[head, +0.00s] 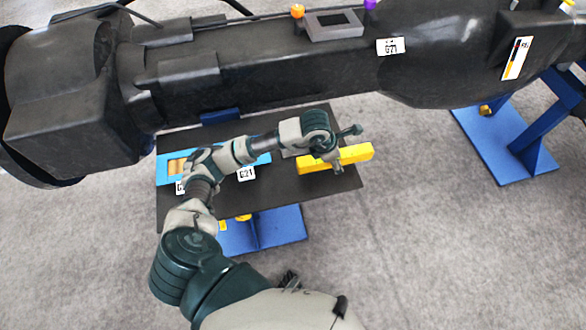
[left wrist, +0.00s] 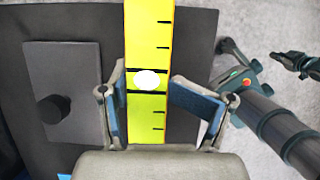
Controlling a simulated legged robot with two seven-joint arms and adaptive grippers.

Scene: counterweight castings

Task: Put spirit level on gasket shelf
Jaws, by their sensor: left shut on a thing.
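The spirit level (head: 352,155) is a yellow bar at the right part of a dark board (head: 320,190) in the head view. In the left wrist view the yellow level (left wrist: 150,35), with black marks and a white spot, runs up between the fingers. My left gripper (head: 326,160) is shut on it from above; its fingers (left wrist: 160,105) flank the bar. Whether the level touches the board is unclear. No surface is clearly named as the gasket shelf. A dark gripper-like part (left wrist: 298,63), perhaps my right gripper, shows at the right edge, its opening unclear.
A blue tray (head: 163,172) lies at the board's left, near a white G21 label (head: 246,173). A grey plate with a knob (left wrist: 68,70) lies beside the level. A large black casting (head: 270,70) hangs over the board's back edge. A blue stand (head: 285,225) supports the board.

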